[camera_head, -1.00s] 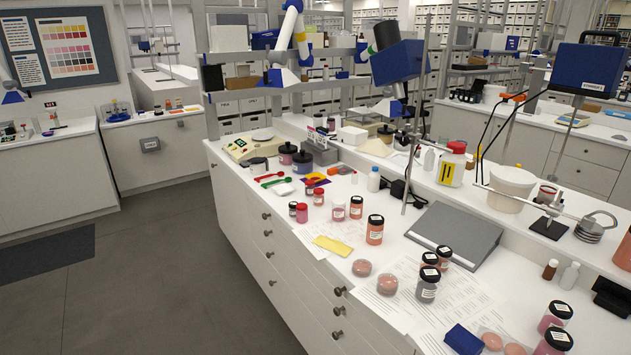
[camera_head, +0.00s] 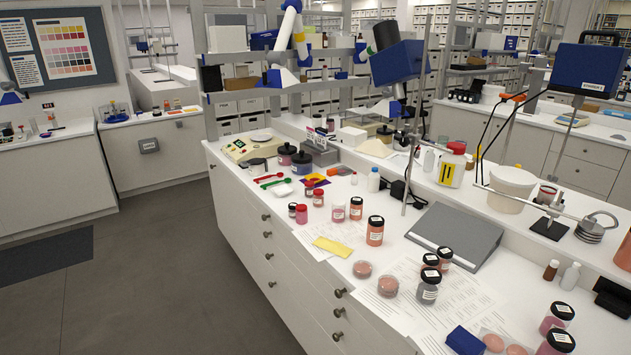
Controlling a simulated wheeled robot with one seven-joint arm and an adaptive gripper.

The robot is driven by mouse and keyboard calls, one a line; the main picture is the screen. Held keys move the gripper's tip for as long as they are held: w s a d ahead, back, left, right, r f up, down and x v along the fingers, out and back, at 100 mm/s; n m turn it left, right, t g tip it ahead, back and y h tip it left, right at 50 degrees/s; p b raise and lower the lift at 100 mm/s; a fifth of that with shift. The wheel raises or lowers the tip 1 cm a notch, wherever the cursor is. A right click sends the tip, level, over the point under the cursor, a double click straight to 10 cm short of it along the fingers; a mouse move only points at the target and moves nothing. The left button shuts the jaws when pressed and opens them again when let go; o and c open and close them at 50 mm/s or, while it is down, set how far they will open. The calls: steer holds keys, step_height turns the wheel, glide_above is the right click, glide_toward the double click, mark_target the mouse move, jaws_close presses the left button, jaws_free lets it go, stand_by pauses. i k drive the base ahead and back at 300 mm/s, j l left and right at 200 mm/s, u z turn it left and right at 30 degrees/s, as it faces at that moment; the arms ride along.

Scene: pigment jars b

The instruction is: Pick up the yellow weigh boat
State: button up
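A flat yellow rectangular piece (camera_head: 332,246) lies on white papers on the near part of the white bench, left of an orange jar. Neither clearly shows raised boat sides at this size, so I cannot tell which is the yellow weigh boat. A small white dish (camera_head: 284,190) sits by the red and green spoons. My gripper is not in view.
Several pigment jars (camera_head: 375,231) stand around the yellow rectangle. Round pink dishes (camera_head: 388,287) and a blue block (camera_head: 464,340) are nearer. A grey binder (camera_head: 455,236) lies right, below a raised shelf. Open floor (camera_head: 160,270) lies left of the drawers.

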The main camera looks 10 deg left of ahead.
mark_target(317, 177)
steer(key=i+j+z, duration=0.1)
steer(key=i+j, duration=0.25)
steer(key=j, duration=0.3)
steer(key=i+j+z, duration=0.15)
steer(key=j, duration=0.15)
steer(key=i+j, duration=0.15)
steer(key=j, duration=0.2)
steer(key=i+j+z, duration=0.15)
steer(key=i+j, duration=0.15)
steer(key=j, duration=0.35)
steer(key=i+j+z, duration=0.1)
steer(key=j, duration=0.3)
steer(key=i+j+z, duration=0.1)
steer(key=i+j, duration=0.15)
steer(key=j, duration=0.2)
steer(key=i+j+z, duration=0.1)
steer(key=j, duration=0.3)
steer(key=i+j+z, duration=0.15)
steer(key=j, duration=0.3)
steer(key=i+j+z, duration=0.1)
steer(key=j, duration=0.4)
steer(key=i+j+z, duration=0.1)
steer(key=j, duration=0.35)
steer(key=i+j, duration=0.2)
steer(key=i, duration=0.2)
steer(key=l+z, duration=0.05)
